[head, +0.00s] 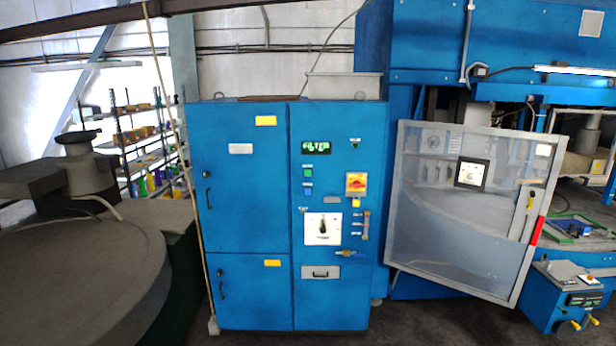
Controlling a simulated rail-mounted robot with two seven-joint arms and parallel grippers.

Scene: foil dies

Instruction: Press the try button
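A blue control cabinet (246,215) stands in the middle with its doors shut. A small blue console (566,300) at the lower right has a display, an orange-red button (590,279) and yellow knobs. The labels are too small to read, so I cannot tell which button is the try button. Neither of my grippers is in view.
A grey-framed clear guard door (470,215) hangs at the blue press (500,40) on the right. A large dark round bed (75,260) fills the left. A shelf rack (140,140) stands behind it. Dark floor (435,325) shows clear before the press.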

